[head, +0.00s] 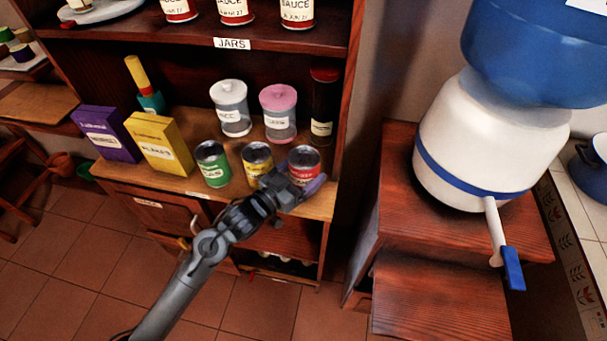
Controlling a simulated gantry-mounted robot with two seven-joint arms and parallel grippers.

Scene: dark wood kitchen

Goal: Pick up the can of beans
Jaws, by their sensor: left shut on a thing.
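Three cans stand in a row on the lower shelf: a green can (212,165), a yellow can (257,159) and a red can (304,158). Their labels are too small for me to read, so I cannot tell which holds beans. My left gripper (296,181) reaches in from below and is shut on the red can. Its fingers hide the can's lower part, so I cannot tell whether the can still rests on the shelf. The yellow can is close to the gripper's left side. My right gripper is not in view.
Behind the cans stand a white-lidded jar (230,108), a pink-lidded jar (279,112) and a dark bottle (323,105). A purple box (104,135) and a yellow box (158,145) stand left. The upper shelf (130,33) overhangs. A large white and blue dispenser (480,140) stands right.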

